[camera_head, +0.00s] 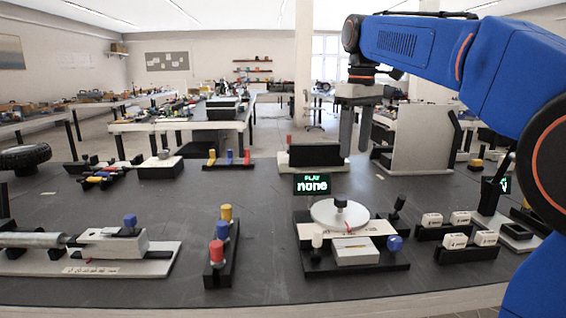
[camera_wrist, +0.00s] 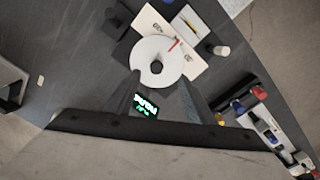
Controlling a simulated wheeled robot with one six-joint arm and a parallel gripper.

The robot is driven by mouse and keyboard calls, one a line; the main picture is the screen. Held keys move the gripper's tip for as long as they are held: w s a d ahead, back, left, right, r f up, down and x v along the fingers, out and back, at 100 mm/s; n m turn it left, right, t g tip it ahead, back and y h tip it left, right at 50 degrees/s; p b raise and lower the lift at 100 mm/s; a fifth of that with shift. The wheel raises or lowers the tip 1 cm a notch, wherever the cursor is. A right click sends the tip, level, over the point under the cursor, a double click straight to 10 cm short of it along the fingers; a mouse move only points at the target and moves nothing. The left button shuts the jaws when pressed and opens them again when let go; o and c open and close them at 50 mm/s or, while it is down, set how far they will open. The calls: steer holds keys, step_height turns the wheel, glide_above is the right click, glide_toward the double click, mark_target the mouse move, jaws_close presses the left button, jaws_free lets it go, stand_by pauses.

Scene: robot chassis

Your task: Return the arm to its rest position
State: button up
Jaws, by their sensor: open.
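My gripper (camera_head: 356,128) hangs from my blue arm at the upper right of the head view, pointing down above the far part of the dark table. Its two fingers are apart and nothing is between them. In the wrist view the fingers (camera_wrist: 160,98) also stand apart. A device with a white round disc (camera_head: 340,214) and a small screen reading "PLAY none" (camera_head: 313,184) stands below and nearer than the gripper. In the wrist view the disc (camera_wrist: 172,55) lies beyond the fingertips. The gripper touches nothing that I can see.
On the dark table (camera_head: 270,255) stand a rack with red, blue and yellow knobs (camera_head: 217,254), a white sliding device (camera_head: 112,244), white labelled blocks (camera_head: 455,241) and an upright white panel (camera_head: 422,138). A black wheel (camera_head: 25,156) lies at the left. Space above the table is open.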

steer(key=s+d+f+m+t, duration=0.2)
steer(key=s+d+f+m, duration=0.1)
steer(key=s+f, duration=1.2)
steer(key=s+d+f+m+t, duration=0.2)
steer(key=s+d+f+m, duration=0.1)
steer(key=s+f, duration=1.1)
steer(key=shift+s+f+m, duration=0.4)
steer(key=shift+f, duration=0.25)
